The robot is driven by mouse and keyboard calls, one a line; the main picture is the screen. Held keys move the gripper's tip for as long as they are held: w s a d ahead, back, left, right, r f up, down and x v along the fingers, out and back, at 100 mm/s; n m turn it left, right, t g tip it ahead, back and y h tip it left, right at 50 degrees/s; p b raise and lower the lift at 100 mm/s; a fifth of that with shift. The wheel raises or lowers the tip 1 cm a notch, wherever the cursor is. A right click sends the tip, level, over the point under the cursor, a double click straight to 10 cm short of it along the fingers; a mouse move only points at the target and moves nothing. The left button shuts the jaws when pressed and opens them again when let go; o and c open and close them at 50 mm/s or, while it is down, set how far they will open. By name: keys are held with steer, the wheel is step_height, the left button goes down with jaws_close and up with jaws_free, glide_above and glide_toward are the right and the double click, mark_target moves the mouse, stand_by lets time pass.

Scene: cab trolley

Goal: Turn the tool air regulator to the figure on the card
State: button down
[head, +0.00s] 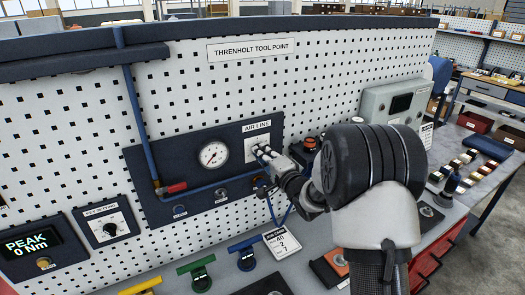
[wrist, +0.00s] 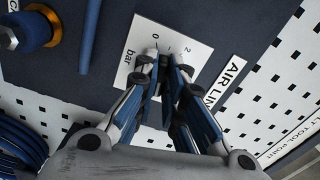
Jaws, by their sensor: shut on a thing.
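The tool air regulator sits on the white scale plate (head: 252,147) under the AIR LINE label; the plate also shows in the wrist view (wrist: 148,35) with the figures 0, 1, 2 and "bar". My gripper (head: 262,152) is at this plate, and in the wrist view its jaws (wrist: 165,65) are shut on the regulator knob. The fingers hide the knob, and I cannot read its pointer. A round gauge (head: 213,154) is left of the plate, its needle too small to read.
A blue pipe with a red-handled valve (head: 177,187) runs left of the gauge. A dial panel (head: 102,221) and a display reading PEAK 0 Nm (head: 33,243) are at lower left. Green, blue and yellow T-handles line the bench front. A grey box (head: 395,100) is right.

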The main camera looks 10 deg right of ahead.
steer(key=shift+m, duration=0.8)
steer(key=shift+p, duration=0.3)
steer(key=c, duration=1.7)
jaws_free()
steer(key=v, duration=1.2)
